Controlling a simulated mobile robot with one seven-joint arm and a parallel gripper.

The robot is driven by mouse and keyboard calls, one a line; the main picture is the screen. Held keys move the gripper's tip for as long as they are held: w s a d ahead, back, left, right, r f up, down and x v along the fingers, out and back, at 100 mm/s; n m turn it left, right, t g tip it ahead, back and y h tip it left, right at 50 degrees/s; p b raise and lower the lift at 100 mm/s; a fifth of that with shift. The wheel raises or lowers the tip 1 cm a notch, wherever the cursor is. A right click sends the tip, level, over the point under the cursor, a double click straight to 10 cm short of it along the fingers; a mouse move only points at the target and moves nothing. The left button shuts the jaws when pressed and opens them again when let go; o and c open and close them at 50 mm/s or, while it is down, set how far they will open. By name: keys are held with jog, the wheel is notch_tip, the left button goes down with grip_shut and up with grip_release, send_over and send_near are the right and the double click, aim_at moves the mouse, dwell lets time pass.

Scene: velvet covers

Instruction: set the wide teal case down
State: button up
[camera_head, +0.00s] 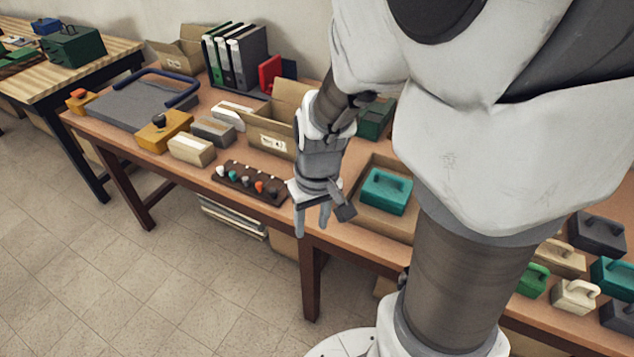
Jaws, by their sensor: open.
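A wide teal case (386,192) with a handle on top sits in a shallow cardboard tray (375,220) on the brown table. My gripper (313,222) points down in front of the table's front edge, to the left of this case and apart from it. Its fingers are spread with nothing between them. Another teal case (613,277) stands at the right edge of the view, partly cut off. I cannot tell which of the two is wider.
Grey (598,234), beige (561,258) and green (533,281) handled cases stand at the right. A dark rack with coloured knobs (250,181) lies left of my gripper. An open carton (272,128) and binders (237,57) stand behind. The floor in front is clear.

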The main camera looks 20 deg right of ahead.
jog(key=s+r+t, duration=0.2)
jog(key=s+r, duration=0.2)
jog(key=r, duration=0.4)
jog(key=s+a+r+t, duration=0.1)
jog(key=s+r, duration=0.3)
jog(key=r, duration=0.4)
jog(key=shift+s+a+r+m+t, duration=0.25)
jog(key=shift+r+m+t, duration=0.15)
jog(key=shift+t, duration=0.4)
jog(key=shift+r, duration=0.1)
jog(key=shift+r+p, duration=0.85)
jog(key=shift+p, duration=0.15)
